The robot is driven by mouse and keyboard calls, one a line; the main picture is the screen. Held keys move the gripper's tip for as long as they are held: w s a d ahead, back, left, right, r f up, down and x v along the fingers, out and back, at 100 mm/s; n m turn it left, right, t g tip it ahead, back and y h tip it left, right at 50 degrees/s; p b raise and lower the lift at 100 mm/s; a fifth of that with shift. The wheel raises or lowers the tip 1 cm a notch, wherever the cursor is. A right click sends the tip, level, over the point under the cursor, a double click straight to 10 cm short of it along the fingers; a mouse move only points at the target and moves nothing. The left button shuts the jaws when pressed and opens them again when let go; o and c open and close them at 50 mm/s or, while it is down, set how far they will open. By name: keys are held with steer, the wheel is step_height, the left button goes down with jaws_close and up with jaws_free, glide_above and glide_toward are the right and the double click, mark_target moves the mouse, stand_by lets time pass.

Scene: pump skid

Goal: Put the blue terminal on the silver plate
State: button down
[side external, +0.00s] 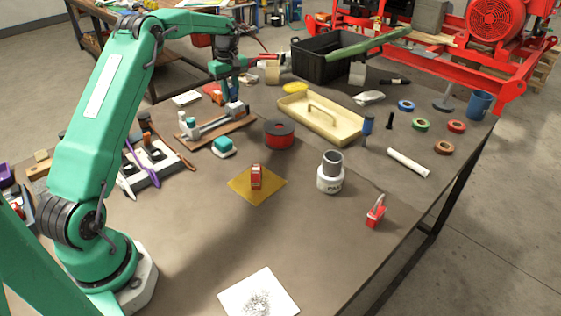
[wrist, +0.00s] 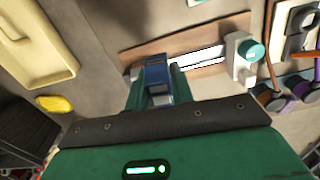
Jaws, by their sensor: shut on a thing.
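My gripper (wrist: 157,88) is shut on the blue terminal (wrist: 157,70), which shows between the fingers in the wrist view. In the side view my gripper (side external: 233,92) is over the far right end of a wooden board, and the terminal is too small to make out clearly. A long silver plate (side external: 214,123) lies along this board; it also shows in the wrist view (wrist: 205,58), partly hidden by the terminal and fingers. Whether the terminal touches the plate cannot be told.
White and teal blocks (side external: 187,125) stand at the board's near left end. A red and black reel (side external: 279,134), a teal block (side external: 223,147) and a cream tray (side external: 320,118) are close by. A red block (side external: 256,177) stands on a yellow square (side external: 244,190).

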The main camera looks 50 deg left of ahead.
steer(key=s+d+m, duration=0.3)
steer(key=d, duration=1.5)
steer(key=s+d+m, duration=0.2)
steer(key=d+m, duration=0.1)
steer(key=d, duration=1.5)
steer(key=s+d+m, duration=0.3)
steer(key=s+d, duration=1)
steer(key=s, duration=0.1)
steer(key=s+d+f+m, duration=0.1)
steer(key=s, duration=0.6)
steer(key=s+d+f+m, duration=0.1)
steer(key=s+m, duration=0.1)
steer(key=s, duration=0.6)
steer(key=shift+s+d+f+m, duration=0.2)
steer(key=shift+s+d+m, duration=0.1)
steer(key=shift+d, duration=0.1)
steer(key=shift+f, duration=0.1)
glide_above(256, 306)
steer(key=shift+f, duration=2.15)
